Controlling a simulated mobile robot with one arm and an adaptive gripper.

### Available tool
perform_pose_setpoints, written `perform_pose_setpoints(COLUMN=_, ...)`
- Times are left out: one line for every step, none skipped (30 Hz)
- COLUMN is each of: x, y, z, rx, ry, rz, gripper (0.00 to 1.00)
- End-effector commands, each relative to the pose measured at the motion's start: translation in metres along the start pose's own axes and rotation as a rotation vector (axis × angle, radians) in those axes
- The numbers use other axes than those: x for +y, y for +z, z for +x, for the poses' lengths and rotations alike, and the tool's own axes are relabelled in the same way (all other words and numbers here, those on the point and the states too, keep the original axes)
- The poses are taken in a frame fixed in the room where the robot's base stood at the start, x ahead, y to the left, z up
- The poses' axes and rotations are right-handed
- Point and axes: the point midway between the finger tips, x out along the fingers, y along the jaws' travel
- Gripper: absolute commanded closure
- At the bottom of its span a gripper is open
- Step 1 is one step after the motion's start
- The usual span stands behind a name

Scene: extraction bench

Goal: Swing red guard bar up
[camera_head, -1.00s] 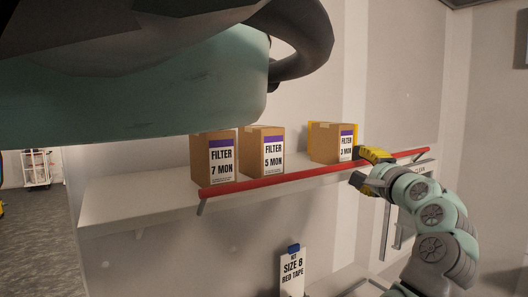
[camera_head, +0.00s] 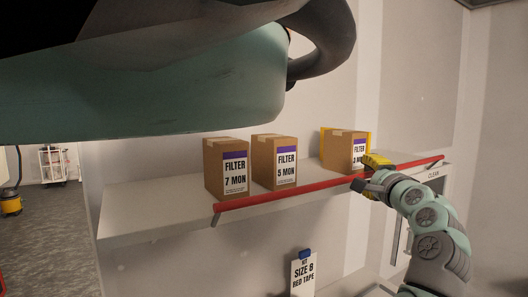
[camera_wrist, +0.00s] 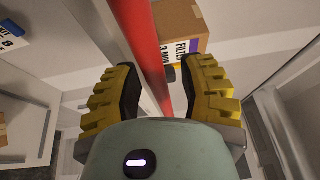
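The red guard bar (camera_head: 300,190) runs along the front edge of the white shelf (camera_head: 150,218), low in front of the boxes. Its left end has a short grey arm (camera_head: 216,218). My gripper (camera_head: 371,180) is at the bar's right part, by the box marked 3 MON (camera_head: 345,151). In the wrist view the bar (camera_wrist: 146,50) passes between the two yellow fingers of my gripper (camera_wrist: 166,85). The fingers are spread, with a gap visible right of the bar. Contact on the left finger is unclear.
Boxes marked 7 MON (camera_head: 227,168) and 5 MON (camera_head: 274,161) stand on the shelf behind the bar. A yellow panel (camera_head: 326,145) is behind the 3 MON box. A "SIZE 8 RED TAPE" card (camera_head: 303,274) is below the shelf. The shelf's left end is bare.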

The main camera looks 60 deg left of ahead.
Motion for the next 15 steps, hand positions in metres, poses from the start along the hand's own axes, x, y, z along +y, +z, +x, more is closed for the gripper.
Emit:
perform_pose_setpoints(x=0.0001, y=-0.0003, z=-0.0001, rx=0.001, ry=0.000, rz=0.000, gripper=0.66)
perform_pose_setpoints(x=0.0000, y=-0.0003, z=-0.0001, rx=0.001, ry=0.000, rz=0.000, gripper=0.69)
perform_pose_setpoints(x=0.0000, y=-0.0003, z=-0.0001, rx=0.001, ry=0.000, rz=0.000, gripper=0.73)
perform_pose_setpoints(x=0.0000, y=-0.0003, z=-0.0001, rx=0.001, ry=0.000, rz=0.000, gripper=0.76)
perform_pose_setpoints(x=0.0001, y=-0.0002, z=-0.0001, rx=0.000, ry=0.000, rz=0.000, gripper=0.79)
perform_pose_setpoints(x=0.0000, y=-0.0002, z=-0.0001, rx=0.000, ry=0.000, rz=0.000, gripper=0.83)
perform_pose_setpoints(x=0.0000, y=-0.0002, z=-0.0001, rx=0.000, ry=0.000, rz=0.000, gripper=0.86)
perform_pose_setpoints(x=0.0001, y=-0.0002, z=-0.0001, rx=0.000, ry=0.000, rz=0.000, gripper=0.89)
perform_pose_setpoints(x=0.0001, y=-0.0002, z=-0.0001, rx=0.000, ry=0.000, rz=0.000, gripper=0.94)
perform_pose_setpoints(x=0.0000, y=-0.0001, z=-0.0001, rx=0.000, ry=0.000, rz=0.000, gripper=0.97)
perform_pose_setpoints(x=-0.0001, y=-0.0002, z=-0.0001, rx=0.000, ry=0.000, rz=0.000, gripper=1.00)
perform_pose_setpoints(x=-0.0002, y=-0.0001, z=-0.0001, rx=0.000, ry=0.000, rz=0.000, gripper=1.00)
perform_pose_setpoints(x=-0.0003, y=-0.0001, z=-0.0001, rx=0.000, ry=0.000, rz=0.000, gripper=1.00)
perform_pose_setpoints(x=-0.0003, y=-0.0001, z=-0.0001, rx=0.000, ry=-0.001, rz=0.000, gripper=1.00)
perform_pose_setpoints(x=-0.0005, y=-0.0001, z=-0.0002, rx=0.000, ry=-0.001, rz=0.000, gripper=1.00)
